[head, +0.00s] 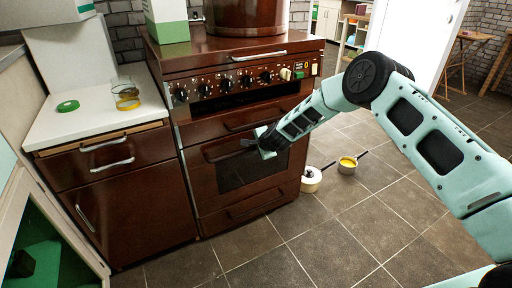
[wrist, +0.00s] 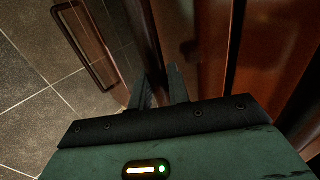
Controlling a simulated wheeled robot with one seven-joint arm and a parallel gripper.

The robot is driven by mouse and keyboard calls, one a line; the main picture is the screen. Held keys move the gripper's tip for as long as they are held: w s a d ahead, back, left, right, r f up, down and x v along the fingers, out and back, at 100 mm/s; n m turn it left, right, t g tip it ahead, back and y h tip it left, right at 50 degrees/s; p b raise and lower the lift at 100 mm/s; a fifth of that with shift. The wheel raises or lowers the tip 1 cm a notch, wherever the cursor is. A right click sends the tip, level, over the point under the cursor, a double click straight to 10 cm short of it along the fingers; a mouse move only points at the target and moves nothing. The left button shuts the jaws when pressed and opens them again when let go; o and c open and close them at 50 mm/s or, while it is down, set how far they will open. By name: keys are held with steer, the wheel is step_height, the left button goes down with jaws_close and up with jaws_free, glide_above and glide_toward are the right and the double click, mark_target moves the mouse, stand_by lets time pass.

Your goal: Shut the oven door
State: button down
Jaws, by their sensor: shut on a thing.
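The brown oven (head: 188,139) stands left of centre in the head view. Its door (head: 222,180) has a dark window and a bar handle (head: 213,157) along the top. The door looks upright or nearly so; I cannot tell whether a small gap is left. In the wrist view my gripper's fingers (wrist: 162,86) are close together beside glossy brown panels. It appears shut on the handle, but the contact is partly hidden.
A big brown pot (head: 246,18) and a green-and-white box (head: 166,20) stand on the stove. A white counter (head: 85,130) with a glass jar (head: 126,96) adjoins on the left. A white pan (head: 311,180) and a yellow-filled pan (head: 347,164) rest on the tiled floor, right of the oven.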

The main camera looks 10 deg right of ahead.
steer(key=shift+w+r, duration=0.35)
steer(key=c, duration=1.4)
jaws_free()
steer(key=shift+a, duration=0.1)
steer(key=shift+s+r, duration=0.1)
steer(key=shift+s, duration=0.1)
steer(key=p+v, duration=0.2)
steer(key=v, duration=1.5)
steer(key=shift+p, duration=0.3)
